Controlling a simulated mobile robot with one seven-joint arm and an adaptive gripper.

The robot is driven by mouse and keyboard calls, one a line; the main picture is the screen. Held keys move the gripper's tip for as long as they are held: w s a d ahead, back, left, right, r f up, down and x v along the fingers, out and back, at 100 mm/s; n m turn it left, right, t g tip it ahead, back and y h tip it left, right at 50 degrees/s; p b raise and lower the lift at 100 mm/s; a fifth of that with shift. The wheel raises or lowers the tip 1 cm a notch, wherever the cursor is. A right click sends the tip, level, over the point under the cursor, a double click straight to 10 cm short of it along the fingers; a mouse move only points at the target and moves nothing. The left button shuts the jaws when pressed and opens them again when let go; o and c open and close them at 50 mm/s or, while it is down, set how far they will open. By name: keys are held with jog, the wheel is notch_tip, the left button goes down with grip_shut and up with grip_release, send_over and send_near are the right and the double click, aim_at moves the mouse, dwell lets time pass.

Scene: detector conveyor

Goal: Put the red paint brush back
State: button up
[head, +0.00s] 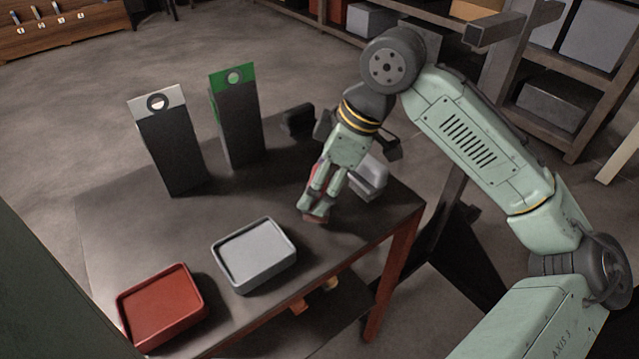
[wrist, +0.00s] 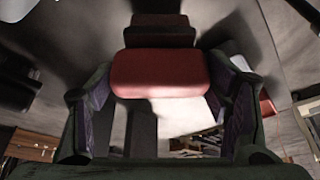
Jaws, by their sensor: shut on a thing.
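My gripper (head: 315,203) points down over the right part of the dark table (head: 120,230), with its fingers close together on a red thing (head: 316,219). In the wrist view the red thing (wrist: 160,73) is a smooth, rounded block between the two fingers, with a darker red part beyond it. I cannot make out a brush shape or bristles. Its lower end is close to the tabletop; I cannot tell whether it touches. A red tray (head: 197,317) and a grey tray (head: 289,272) lie at the table's front, left of my gripper.
Two tall dark boxes stand at the back left, one with a white top (head: 140,103) and one with a green top (head: 218,80). A grey object (head: 370,178) sits just right of my gripper, and a dark one (head: 297,122) behind it. Mid-table is clear.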

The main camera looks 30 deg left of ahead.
jog(key=shift+f, duration=0.9)
jog(key=shift+f, duration=0.15)
jog(key=o, duration=1)
jog(key=b+v, duration=0.1)
jog(key=v, duration=1.1)
